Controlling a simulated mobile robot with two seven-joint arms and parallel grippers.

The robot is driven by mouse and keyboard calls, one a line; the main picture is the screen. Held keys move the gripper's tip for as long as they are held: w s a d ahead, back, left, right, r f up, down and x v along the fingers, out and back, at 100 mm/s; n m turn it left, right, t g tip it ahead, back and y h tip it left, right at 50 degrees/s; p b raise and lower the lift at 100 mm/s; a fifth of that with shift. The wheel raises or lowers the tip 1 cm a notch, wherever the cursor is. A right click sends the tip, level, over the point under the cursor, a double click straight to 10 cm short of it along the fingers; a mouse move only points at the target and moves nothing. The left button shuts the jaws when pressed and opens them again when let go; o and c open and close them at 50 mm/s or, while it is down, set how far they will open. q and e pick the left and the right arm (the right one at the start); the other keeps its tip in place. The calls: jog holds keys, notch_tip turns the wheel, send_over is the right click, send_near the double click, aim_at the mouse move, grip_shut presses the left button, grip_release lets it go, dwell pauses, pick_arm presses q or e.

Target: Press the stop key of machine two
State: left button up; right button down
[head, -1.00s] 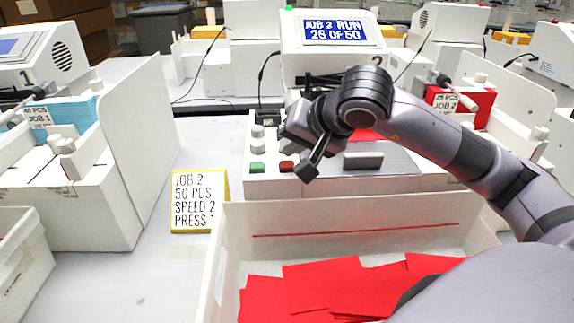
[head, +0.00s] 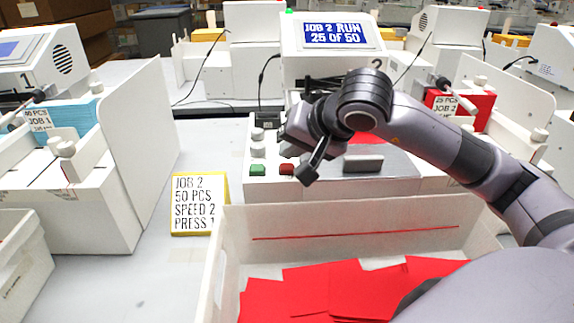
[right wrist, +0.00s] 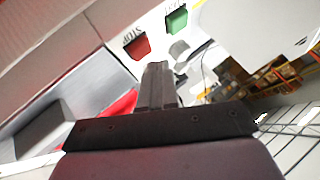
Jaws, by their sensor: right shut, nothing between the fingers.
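Machine two (head: 355,65) stands at the centre back, its screen (head: 332,34) reading "JOB 2 RUN 25 OF 50". On its front panel are a green key (head: 257,170) and, to its right, the red stop key (head: 287,169). The right wrist view shows the red key (right wrist: 138,47), labelled STOP, beside the green key (right wrist: 177,20). My right gripper (head: 308,178) is shut and empty, its tips just right of the red key in the head view. In the wrist view the fingertips (right wrist: 157,68) are apart from the key. My left gripper is out of view.
A white bin (head: 350,217) with red sheets stands in front of the machine. A yellow-framed job card (head: 199,204) stands left of it. Machine one (head: 70,190) is at the left.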

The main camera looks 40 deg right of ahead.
aim_at(291, 168)
jog(key=shift+f, duration=0.1)
dwell(0.7)
jog(key=shift+f+b, duration=0.35)
jog(key=shift+b, duration=0.25)
jog(key=shift+f+b, duration=0.45)
jog(key=shift+b, duration=0.1)
dwell(0.5)
jog(key=shift+r, duration=0.1)
jog(key=shift+r+p, duration=0.6)
jog(key=shift+r, duration=0.15)
jog(key=shift+r+p, duration=1.8)
jog(key=shift+r, duration=0.75)
